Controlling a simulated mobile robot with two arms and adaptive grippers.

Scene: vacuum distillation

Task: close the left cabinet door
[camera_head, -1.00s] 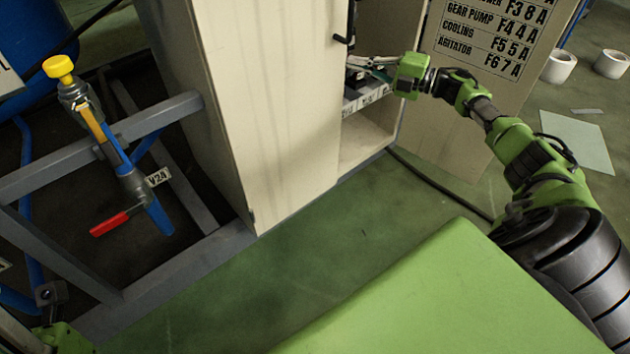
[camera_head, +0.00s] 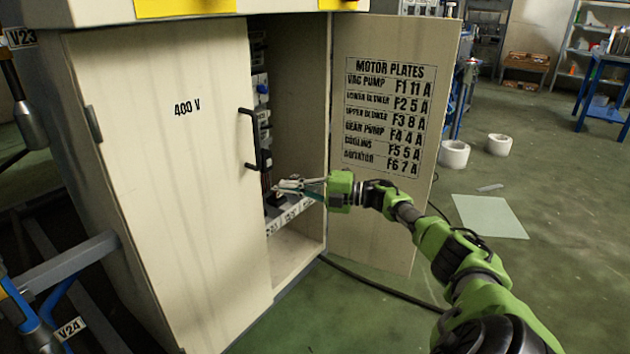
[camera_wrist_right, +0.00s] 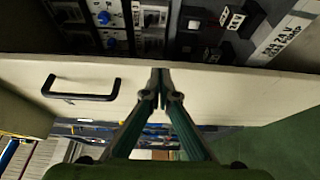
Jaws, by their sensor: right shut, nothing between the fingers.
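The left cabinet door (camera_head: 175,190) is a cream panel marked "400 V". It covers the left part of the cabinet front, and a gap to the cabinet interior shows at its right edge. Its black handle (camera_head: 250,138) is near that edge; the handle also shows in the right wrist view (camera_wrist_right: 80,88). My right gripper (camera_head: 284,186) is shut and empty, at the door's free edge below the handle. In the right wrist view its fingertips (camera_wrist_right: 160,75) overlap the door edge; I cannot tell whether they touch it. My left gripper is out of view.
The right cabinet door (camera_head: 385,150), with a "MOTOR PLATES" list, stands wide open. Switchgear (camera_head: 262,90) fills the cabinet. A cable (camera_head: 380,290) lies on the floor. Grey frame pipes (camera_head: 70,265) stand at the left. Two white rolls (camera_head: 454,154) and a pale sheet (camera_head: 490,216) lie on the floor.

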